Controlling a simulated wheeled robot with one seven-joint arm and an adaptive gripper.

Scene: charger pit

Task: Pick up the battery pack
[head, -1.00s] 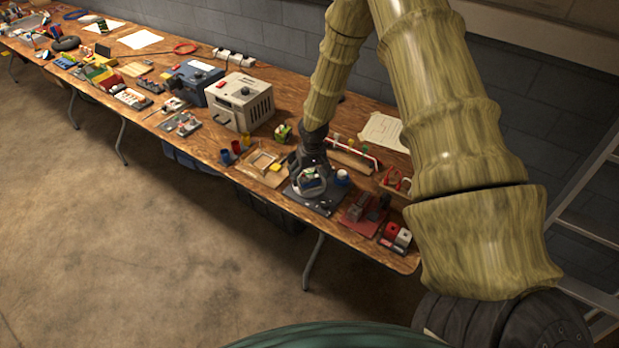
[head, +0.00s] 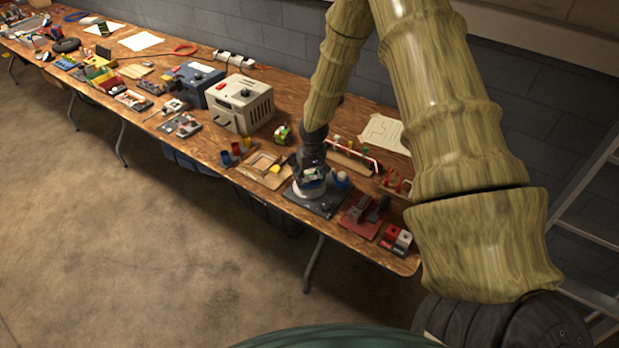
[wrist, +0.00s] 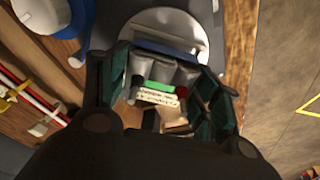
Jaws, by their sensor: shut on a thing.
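The battery pack (wrist: 160,78) shows in the wrist view as a row of grey cells with a green strip, a pale connector part and a small red spot. My gripper (wrist: 163,68) is shut on it, with a dark finger on each side. In the head view my gripper (head: 312,168) is over the round pale disc (head: 296,190) on a dark base plate (head: 325,207). The pack is small there and partly hidden by the fingers. The disc shows behind the pack in the wrist view (wrist: 150,22); I cannot tell whether they touch.
A blue pot with a white top (head: 341,180) stands close right of my gripper. A wooden frame (head: 262,168) lies to the left, and a red stand (head: 362,212) to the right. A rack with a red-and-white bar (head: 356,155) is behind. The bench's front edge is close.

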